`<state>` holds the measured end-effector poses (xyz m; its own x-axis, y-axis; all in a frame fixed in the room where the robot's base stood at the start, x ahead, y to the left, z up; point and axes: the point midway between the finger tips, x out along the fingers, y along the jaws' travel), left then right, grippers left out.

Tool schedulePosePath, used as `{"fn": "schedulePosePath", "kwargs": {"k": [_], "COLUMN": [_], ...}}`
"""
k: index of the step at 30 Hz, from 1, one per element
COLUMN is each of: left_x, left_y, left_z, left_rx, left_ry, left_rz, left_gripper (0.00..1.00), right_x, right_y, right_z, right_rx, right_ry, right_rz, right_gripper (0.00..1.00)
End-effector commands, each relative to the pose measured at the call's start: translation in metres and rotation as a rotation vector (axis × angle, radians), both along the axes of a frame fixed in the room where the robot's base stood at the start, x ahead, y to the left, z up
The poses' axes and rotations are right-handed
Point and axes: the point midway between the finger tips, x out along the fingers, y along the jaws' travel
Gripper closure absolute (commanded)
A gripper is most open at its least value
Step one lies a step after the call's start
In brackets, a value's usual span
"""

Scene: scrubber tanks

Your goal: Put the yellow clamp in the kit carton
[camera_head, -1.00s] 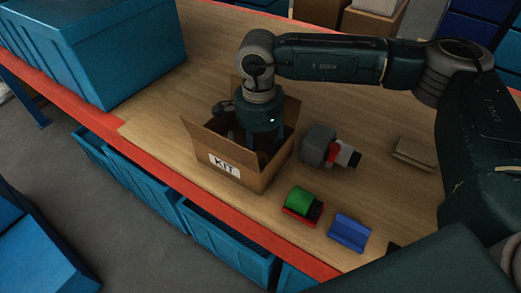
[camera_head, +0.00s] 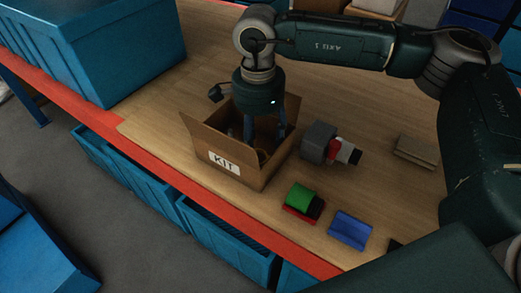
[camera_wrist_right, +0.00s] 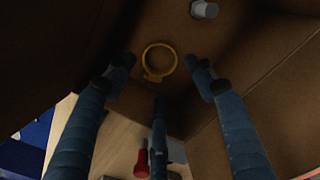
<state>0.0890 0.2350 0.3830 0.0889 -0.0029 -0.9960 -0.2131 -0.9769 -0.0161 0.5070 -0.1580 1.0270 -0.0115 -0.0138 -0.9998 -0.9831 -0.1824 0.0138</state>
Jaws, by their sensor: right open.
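The kit carton (camera_head: 202,143), brown with a white KIT label, stands open on the bench in the head view. The yellow clamp (camera_wrist_right: 147,60), a ring with a small lug, lies inside the carton in the right wrist view. My right gripper (camera_head: 265,135) points down into the carton's opening. In the wrist view its fingers (camera_wrist_right: 161,66) are spread and empty, with the clamp beyond their tips and apart from them. The carton's front wall hides most of its inside in the head view. My left gripper is not in view.
A small grey-white part (camera_wrist_right: 204,9) also lies in the carton. Right of it are a grey block with a red-and-white part (camera_head: 320,143), a green-and-red item (camera_head: 302,200) and a blue block (camera_head: 350,230). A large blue bin (camera_head: 110,50) stands at the left.

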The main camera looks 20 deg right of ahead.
Motion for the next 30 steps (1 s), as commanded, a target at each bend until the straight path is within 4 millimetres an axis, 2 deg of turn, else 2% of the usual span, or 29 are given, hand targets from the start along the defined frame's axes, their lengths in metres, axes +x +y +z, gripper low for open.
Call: {"fn": "schedulePosePath", "kwargs": {"k": [6,12,18,30], "left_x": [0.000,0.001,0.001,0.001], "left_y": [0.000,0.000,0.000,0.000], "left_z": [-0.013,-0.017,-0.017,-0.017], "left_rx": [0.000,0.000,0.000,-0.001], "left_ry": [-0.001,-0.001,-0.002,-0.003], "left_rz": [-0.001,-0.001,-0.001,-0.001], "left_gripper": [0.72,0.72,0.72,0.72], "right_x": [0.002,0.002,0.001,0.001], "right_y": [0.001,0.002,0.001,0.001], "right_z": [0.048,0.077,0.087,0.086], "right_rx": [0.001,0.000,0.000,0.000], "right_ry": [-0.006,-0.002,-0.001,0.000], "right_rz": [0.000,0.000,0.001,0.001], "right_gripper": [0.46,0.46,0.46,0.46]}}
